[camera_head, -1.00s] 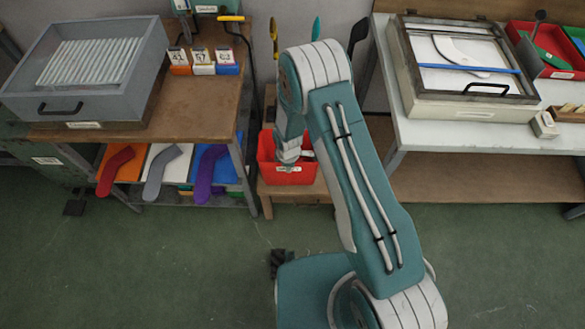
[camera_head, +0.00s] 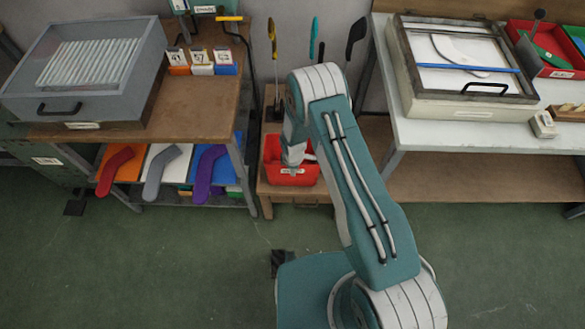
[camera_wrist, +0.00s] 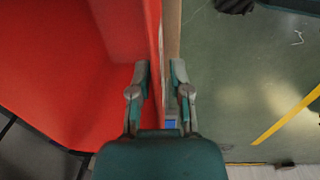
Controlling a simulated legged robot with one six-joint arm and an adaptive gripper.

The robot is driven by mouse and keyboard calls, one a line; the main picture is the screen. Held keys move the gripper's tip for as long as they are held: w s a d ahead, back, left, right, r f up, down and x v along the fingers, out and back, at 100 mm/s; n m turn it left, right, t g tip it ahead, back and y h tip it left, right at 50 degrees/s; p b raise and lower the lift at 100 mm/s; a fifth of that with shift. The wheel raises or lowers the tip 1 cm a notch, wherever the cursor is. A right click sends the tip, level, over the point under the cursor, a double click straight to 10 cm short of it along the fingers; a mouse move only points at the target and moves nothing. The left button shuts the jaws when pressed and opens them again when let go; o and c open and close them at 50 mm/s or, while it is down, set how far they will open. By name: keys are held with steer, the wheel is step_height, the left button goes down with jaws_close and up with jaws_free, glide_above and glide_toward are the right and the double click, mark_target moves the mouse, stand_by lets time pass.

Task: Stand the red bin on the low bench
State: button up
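The red bin (camera_head: 274,175) stands upright on the low wooden bench (camera_head: 267,202) between the two tables. Its open top faces up, and my arm hides part of it. In the wrist view, the bin's red inside (camera_wrist: 60,70) fills the left. My gripper (camera_wrist: 160,70) points down at the rim, with one finger inside the bin and the other outside. The fingers are apart, and a narrow gap shows between the wall and the outer finger. In the head view, the fingertips are hidden by my wrist and the bin.
A table (camera_head: 190,110) with a grey box (camera_head: 120,100) stands left, with coloured sock-shaped pieces on its lower shelf. A white table (camera_head: 420,135) with a framed case stands right. Upright tools (camera_head: 314,38) stand behind the bench.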

stand_by(0.3)
step_height(320, 180, up, 12)
steer(key=shift+s+r, duration=0.15)
steer(key=shift+s, duration=0.2)
steer(key=s+d+r+m+t, duration=0.15)
steer(key=d+r+m, duration=0.25)
steer(key=r, duration=1)
steer(key=s+d+r+m+t, duration=0.1)
steer(key=s+d+r+m, duration=0.2)
steer(key=r, duration=1.1)
steer(key=s+d+r+m+t, duration=0.1)
steer(key=s+d+r+m, duration=0.2)
steer(key=s, duration=0.7)
steer(key=s+d+r+m+t, duration=0.1)
steer(key=s+d+r+m, duration=0.3)
steer(key=s+r+m, duration=0.3)
step_height(320, 180, up, 4)
steer(key=s, duration=0.2)
steer(key=shift+s+d+r+m, duration=0.15)
steer(key=shift+s+d+m, duration=0.05)
steer(key=shift+s+m, duration=0.15)
